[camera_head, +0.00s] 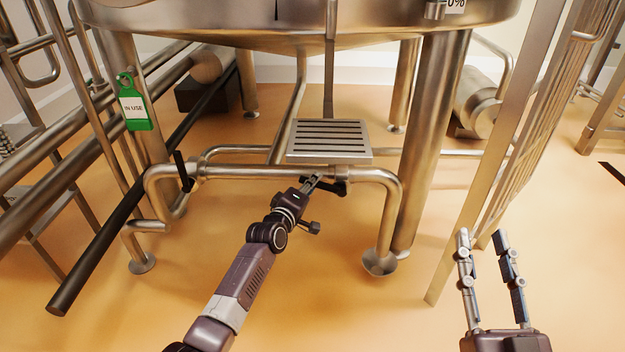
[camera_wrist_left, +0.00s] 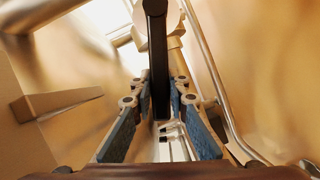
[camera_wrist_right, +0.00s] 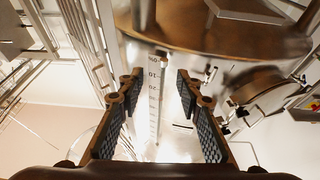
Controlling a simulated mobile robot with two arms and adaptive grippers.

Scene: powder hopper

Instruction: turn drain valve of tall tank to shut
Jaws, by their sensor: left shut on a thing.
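A black valve lever (camera_head: 336,186) sits on the horizontal steel pipe (camera_head: 245,172) below the large tank (camera_head: 390,22). My left gripper (camera_head: 314,183) reaches up to this pipe and is shut on the lever. In the left wrist view the lever (camera_wrist_left: 157,55) runs between the two finger pads. My fingers hide part of it in the head view. My right gripper (camera_head: 489,240) is open and empty at the right, apart from the pipe. Another black lever (camera_head: 182,171) stands near upright on the pipework further left.
A slatted steel step (camera_head: 329,140) is just above and behind the held lever. A tank leg (camera_head: 428,140) and a slanted railing (camera_head: 500,140) stand to the right. A green "IN USE" tag (camera_head: 133,108) hangs at left. The floor in front is open.

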